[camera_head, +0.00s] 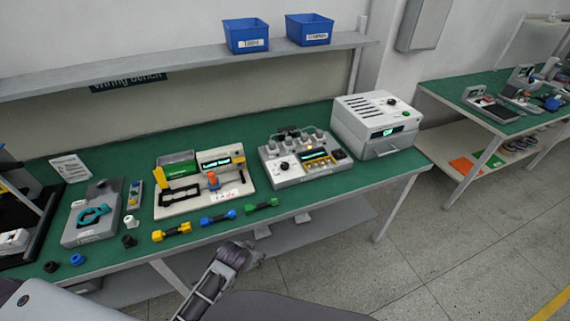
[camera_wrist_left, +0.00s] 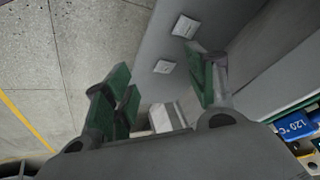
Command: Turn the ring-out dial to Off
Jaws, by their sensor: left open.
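The grey test console (camera_head: 302,160) stands on the green bench, right of centre. A black round dial (camera_head: 285,167) with a pointer sits at the left of its sloped front, beside a small lit display. I take it for the ring-out dial; its labels are too small to read. My left gripper (camera_head: 252,252) is in front of the bench's front edge, apart from the console. In the left wrist view my left gripper (camera_wrist_left: 160,85) has its green-padded fingers spread with nothing between them. My right gripper is not in view.
A white box (camera_head: 376,124) with a display and knob stands right of the console. A cream fixture board (camera_head: 205,180) is on its left. Yellow, blue and green handled tools (camera_head: 218,216) lie along the front edge. Blue bins (camera_head: 245,36) sit on the shelf above.

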